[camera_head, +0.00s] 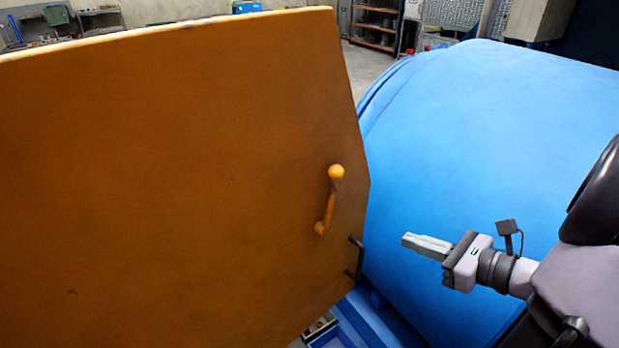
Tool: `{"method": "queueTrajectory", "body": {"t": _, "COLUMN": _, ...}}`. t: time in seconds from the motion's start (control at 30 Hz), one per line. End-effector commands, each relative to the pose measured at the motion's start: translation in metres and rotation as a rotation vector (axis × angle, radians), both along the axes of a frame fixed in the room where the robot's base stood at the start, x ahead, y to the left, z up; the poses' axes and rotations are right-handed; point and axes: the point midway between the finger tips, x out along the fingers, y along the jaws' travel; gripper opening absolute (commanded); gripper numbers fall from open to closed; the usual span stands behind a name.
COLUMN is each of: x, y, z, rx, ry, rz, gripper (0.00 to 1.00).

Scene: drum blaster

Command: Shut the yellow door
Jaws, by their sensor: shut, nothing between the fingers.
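The yellow door (180,180) is a large orange-yellow panel filling the left and middle of the head view. It stands open, with its right edge in front of the blue drum (490,150). A yellow handle with a round knob (328,200) sits near its right edge. A dark bracket (357,258) sticks out at that edge below the handle. My gripper (404,240) is shut and empty. It appears to the right of the door edge, in front of the blue drum, and points left. In the picture a gap separates it from the door. The door's hinge is not in view.
The rounded blue drum fills the right side behind my arm. A blue frame or bin (325,333) with small items shows at the bottom centre. Shelves (375,22) and a workbench (100,18) stand at the back. Bare floor (362,65) shows between the door and drum.

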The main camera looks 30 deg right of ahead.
Motion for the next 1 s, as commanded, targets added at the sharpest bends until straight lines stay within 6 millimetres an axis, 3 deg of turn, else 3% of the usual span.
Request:
{"method": "queueTrajectory", "body": {"t": 0.17, "x": 0.013, "y": -0.002, "z": -0.007, "rx": 0.016, "ry": -0.01, "rz": -0.023, "gripper": 0.0}}
{"method": "queueTrajectory", "body": {"t": 0.57, "x": 0.093, "y": 0.02, "z": -0.034, "rx": 0.013, "ry": -0.007, "rz": -0.018, "gripper": 0.0}}
{"method": "queueTrajectory", "body": {"t": 0.7, "x": 0.114, "y": 0.025, "z": -0.032, "rx": 0.012, "ry": -0.008, "rz": -0.02, "gripper": 0.0}}
{"method": "queueTrajectory", "body": {"t": 1.0, "x": 0.129, "y": 0.029, "z": -0.03, "rx": 0.012, "ry": -0.007, "rz": -0.022, "gripper": 0.0}}
